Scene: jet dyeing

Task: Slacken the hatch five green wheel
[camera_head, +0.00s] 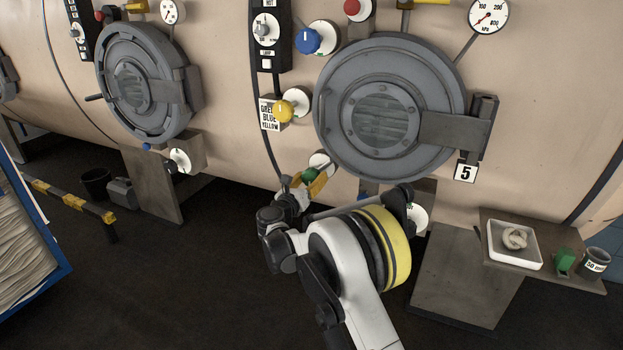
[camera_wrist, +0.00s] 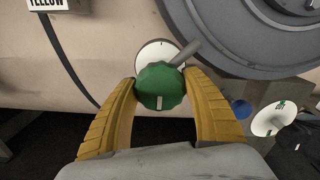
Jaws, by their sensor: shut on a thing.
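The green wheel (camera_wrist: 160,88) of hatch five sits between my yellow fingers in the wrist view, in front of a round white dial plate (camera_wrist: 150,52). A white mark on its face points down in that picture. My gripper (camera_wrist: 162,100) is shut on the wheel, with a fingertip against each side. In the head view my gripper (camera_head: 309,183) is at the wheel (camera_head: 310,174), low and left of the large grey hatch (camera_head: 381,110) with the number 5 plate (camera_head: 465,172). My fingers partly hide the wheel there.
A yellow knob (camera_head: 284,110) and a blue knob (camera_head: 307,41) stick out left of the hatch. Another blue knob (camera_wrist: 241,109) and a white dial (camera_wrist: 266,121) lie below right of the wheel. A shelf with a white tray (camera_head: 513,262) stands at right.

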